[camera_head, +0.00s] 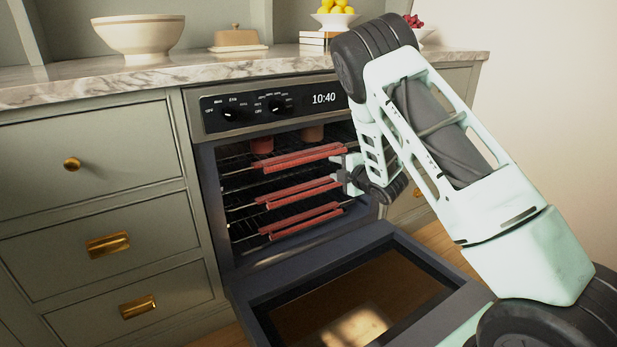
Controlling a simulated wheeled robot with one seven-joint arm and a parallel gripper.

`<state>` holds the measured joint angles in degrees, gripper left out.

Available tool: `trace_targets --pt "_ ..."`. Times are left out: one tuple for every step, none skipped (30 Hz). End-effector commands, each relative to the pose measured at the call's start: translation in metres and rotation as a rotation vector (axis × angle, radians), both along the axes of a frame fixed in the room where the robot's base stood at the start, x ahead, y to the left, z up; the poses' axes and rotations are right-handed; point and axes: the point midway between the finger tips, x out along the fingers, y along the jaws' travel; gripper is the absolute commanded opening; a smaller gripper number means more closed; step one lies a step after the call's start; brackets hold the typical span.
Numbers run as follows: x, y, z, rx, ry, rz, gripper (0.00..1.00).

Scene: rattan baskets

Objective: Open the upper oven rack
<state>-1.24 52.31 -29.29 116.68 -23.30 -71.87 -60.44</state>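The oven (208,160) stands open, its door (262,300) folded down in front. Inside are several racks with red front bars. The upper oven rack (303,156) is at the top of the cavity, with two reddish pots (262,145) on or behind it. A middle rack (298,192) and a lower rack (305,221) are below. My gripper (343,173) is at the right end of the upper rack's red bar, between upper and middle rack height. Its fingers are small and partly hidden by my arm, so contact and opening are unclear.
The marble counter (180,72) above holds a bowl (138,35), a butter dish (237,38) and a bowl of lemons (336,18). Drawers (85,165) with brass handles are left of the oven. The lowered door takes up the floor space in front.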

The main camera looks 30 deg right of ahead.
Motion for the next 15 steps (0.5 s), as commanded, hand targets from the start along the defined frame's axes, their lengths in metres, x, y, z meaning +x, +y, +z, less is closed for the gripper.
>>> trace_targets --pt "0.0 -0.004 -0.008 -0.019 -0.011 0.01 0.39" --pt "0.0 -0.006 -0.009 -0.028 -0.016 0.015 0.39" --pt "0.002 -0.007 -0.009 -0.036 -0.021 0.02 0.39" --pt "0.003 -0.007 -0.009 -0.04 -0.024 0.022 0.39" --pt "0.005 -0.007 -0.01 -0.041 -0.025 0.024 0.39" --pt "0.009 -0.007 -0.01 -0.042 -0.025 0.024 0.39" --pt "0.013 -0.007 -0.011 -0.042 -0.025 0.024 0.39" --pt "0.017 -0.007 -0.011 -0.041 -0.026 0.025 0.39" --pt "0.024 -0.006 -0.013 -0.04 -0.026 0.024 0.39" --pt "0.029 -0.006 -0.014 -0.04 -0.026 0.024 0.39" --pt "0.035 -0.006 -0.015 -0.041 -0.026 0.025 0.39" --pt "0.043 -0.005 -0.018 -0.04 -0.026 0.024 0.39" --pt "0.049 -0.005 -0.019 -0.04 -0.025 0.024 0.39" --pt "0.056 -0.005 -0.02 -0.039 -0.026 0.024 0.39" --pt "0.064 -0.004 -0.022 -0.039 -0.026 0.023 0.39"
